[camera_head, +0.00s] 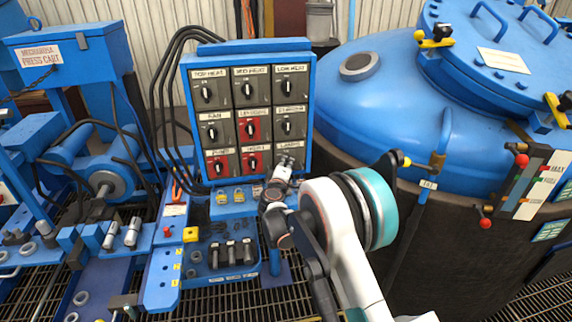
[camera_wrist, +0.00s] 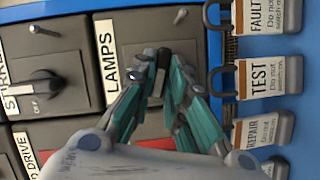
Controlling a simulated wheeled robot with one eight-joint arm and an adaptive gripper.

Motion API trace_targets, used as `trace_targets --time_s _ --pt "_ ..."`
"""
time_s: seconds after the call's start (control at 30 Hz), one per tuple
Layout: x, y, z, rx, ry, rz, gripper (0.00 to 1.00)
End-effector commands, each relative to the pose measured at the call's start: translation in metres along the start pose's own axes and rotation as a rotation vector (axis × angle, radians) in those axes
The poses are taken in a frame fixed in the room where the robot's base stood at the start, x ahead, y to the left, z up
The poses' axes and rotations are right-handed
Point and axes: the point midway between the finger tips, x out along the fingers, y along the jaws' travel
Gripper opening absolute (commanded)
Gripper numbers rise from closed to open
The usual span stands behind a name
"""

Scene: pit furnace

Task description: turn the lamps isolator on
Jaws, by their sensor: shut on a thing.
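The lamps isolator is the bottom-right switch of the blue panel, and its grey plate (camera_wrist: 128,30) carries a white LAMPS label (camera_wrist: 107,55) in the wrist view. In the head view the LAMPS label (camera_head: 288,149) shows just above my gripper (camera_head: 286,162). My gripper (camera_wrist: 163,68) is shut on the black isolator knob (camera_wrist: 161,74), with a fingertip on each side of it. The fingers hide most of the knob and its position marks, so I cannot tell its setting.
Other black rotary switches fill the blue panel (camera_head: 192,120), some on red plates. Tagged padlocks, including TEST (camera_wrist: 268,78), hang close beside the fingers. A large blue furnace vessel (camera_head: 365,105) stands right.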

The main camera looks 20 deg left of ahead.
Motion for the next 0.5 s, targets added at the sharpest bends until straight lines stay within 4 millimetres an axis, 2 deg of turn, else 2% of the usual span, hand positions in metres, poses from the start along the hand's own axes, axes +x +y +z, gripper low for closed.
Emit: trace_targets --time_s 0.5 --pt "-0.0002 0.0048 0.0019 0.458 -0.002 -0.189 0.00"
